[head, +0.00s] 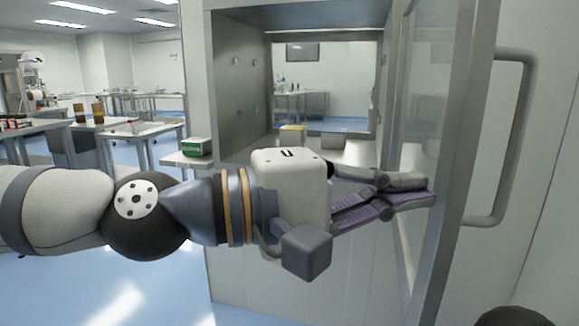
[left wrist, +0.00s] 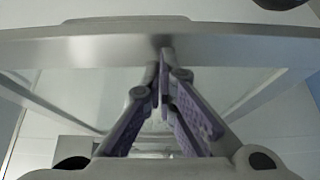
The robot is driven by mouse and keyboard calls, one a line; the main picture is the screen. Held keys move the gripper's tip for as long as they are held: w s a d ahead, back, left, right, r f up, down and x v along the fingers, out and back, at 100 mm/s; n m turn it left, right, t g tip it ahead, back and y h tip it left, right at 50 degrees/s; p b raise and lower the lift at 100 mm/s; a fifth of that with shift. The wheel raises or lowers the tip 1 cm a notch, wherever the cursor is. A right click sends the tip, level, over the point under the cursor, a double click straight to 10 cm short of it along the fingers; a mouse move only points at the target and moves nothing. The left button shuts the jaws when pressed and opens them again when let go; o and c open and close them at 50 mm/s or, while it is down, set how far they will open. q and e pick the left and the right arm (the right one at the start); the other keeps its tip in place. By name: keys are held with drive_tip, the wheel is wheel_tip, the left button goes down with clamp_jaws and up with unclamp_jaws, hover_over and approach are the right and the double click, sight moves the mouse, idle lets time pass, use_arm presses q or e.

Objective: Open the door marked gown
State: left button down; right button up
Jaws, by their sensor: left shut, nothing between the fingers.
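A glass door (head: 420,110) with a grey metal frame stands swung open at the right of a pass-through cabinet in the head view. Its bar handle (head: 520,140) is on the far face, to the right. No "gown" marking is readable. My left gripper (head: 428,194) is shut and empty, reaching right with its fingertips at the inner side of the door frame. In the left wrist view the closed fingertips (left wrist: 164,62) meet at the door's frame bar (left wrist: 240,50); I cannot tell whether they touch. My right gripper is not in view.
The cabinet interior (head: 240,90) is open, with a window through to a room behind. A green box (head: 196,147) sits on a ledge left of it. Tables with small items (head: 140,130) stand further left. Blue floor is clear at lower left.

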use_arm(q)
drive_tip(key=shift+a, duration=0.1)
idle(0.3)
